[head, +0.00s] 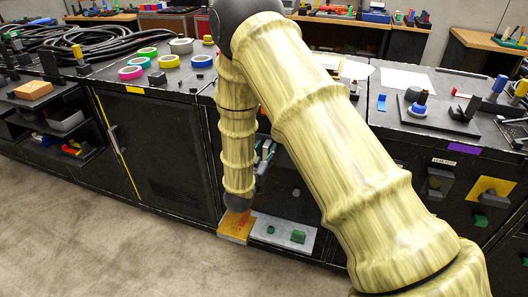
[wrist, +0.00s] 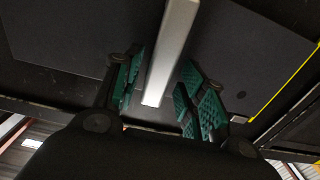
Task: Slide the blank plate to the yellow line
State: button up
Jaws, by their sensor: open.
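A plain dark panel (head: 165,150), likely the blank plate, covers the cabinet front left of my arm in the head view. The yellow line (head: 118,150) runs down near its left edge. In the wrist view a dark flat surface (wrist: 225,55) fills the upper part, with a yellow line (wrist: 290,88) at the right. My gripper (wrist: 160,98) is open, its green pads on either side of a pale grey bar (wrist: 172,50), with visible gaps. Whether the bar is fixed to the panel is unclear.
An orange board (head: 235,229) and a grey board with green pieces (head: 283,234) jut out low beside my arm's end. Tape rolls (head: 131,72) and black cables lie on the counter. Open shelves (head: 65,122) stand left. The floor at front left is clear.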

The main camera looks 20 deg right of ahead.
jog(key=v, duration=1.2)
jog(key=s+d+f+n+g+y+p, duration=0.1)
jog(key=s+d+f+n+g+y, duration=0.2)
jog(key=s+f, duration=0.45)
jog(key=s+f+n+g+y+p, duration=0.2)
jog(key=s+f+y, duration=0.25)
jog(key=f, duration=0.65)
jog(key=s+f+n+g+y+p, duration=0.1)
jog(key=s+f+g+y, duration=0.1)
jog(key=s, duration=1.1)
jog(key=s+f+n+g+y+p, duration=0.1)
jog(key=s+f+g, duration=0.4)
jog(key=s, duration=0.9)
jog(key=shift+d+f+g+y, duration=0.2)
jog(key=shift+d+g+y, duration=0.3)
jog(key=shift+g, duration=0.5)
